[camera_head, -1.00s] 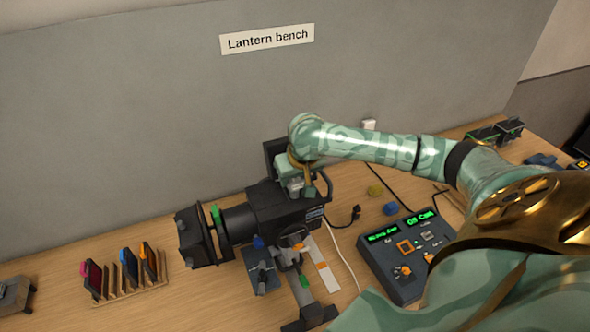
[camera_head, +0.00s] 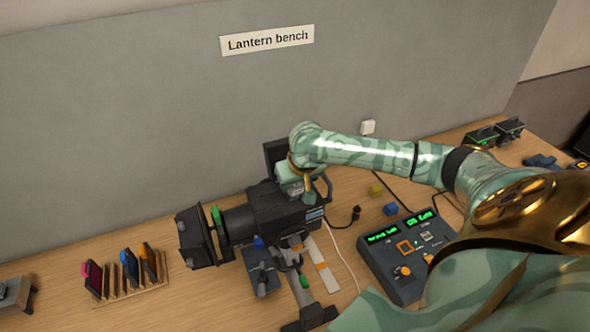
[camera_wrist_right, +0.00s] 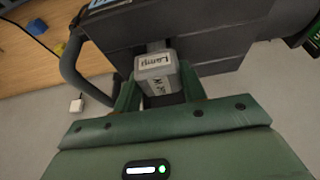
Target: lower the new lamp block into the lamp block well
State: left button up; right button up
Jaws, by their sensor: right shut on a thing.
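The lamp block, a grey block with a white "Lamp" label (camera_wrist_right: 158,72), sits between the green fingers of my right gripper (camera_wrist_right: 160,92) in the right wrist view. My right gripper (camera_head: 297,190) is shut on it, at the top rear of the black lantern (camera_head: 275,206). In the wrist view the block is against the lantern's dark housing (camera_wrist_right: 200,35). The well's opening is hidden by the block and the gripper, so I cannot tell how deep the block sits. My left gripper is not in view.
A black panel (camera_head: 276,153) stands behind the gripper. A control console (camera_head: 405,252) with green displays stands right of the lantern. A rack of coloured slides (camera_head: 130,280) is at the left. A loose plug (camera_head: 355,213) and a white cable lie between lantern and console.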

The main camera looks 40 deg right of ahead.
jog(key=shift+f+p, duration=0.2)
jog(key=shift+p, duration=0.1)
jog(key=o, duration=1.6)
notch_tip(320, 180, up, 3)
jog(key=p, duration=0.4)
jog(key=shift+r+p, duration=0.5)
jog(key=shift+r, duration=2)
jog(key=shift+s+f, duration=0.1)
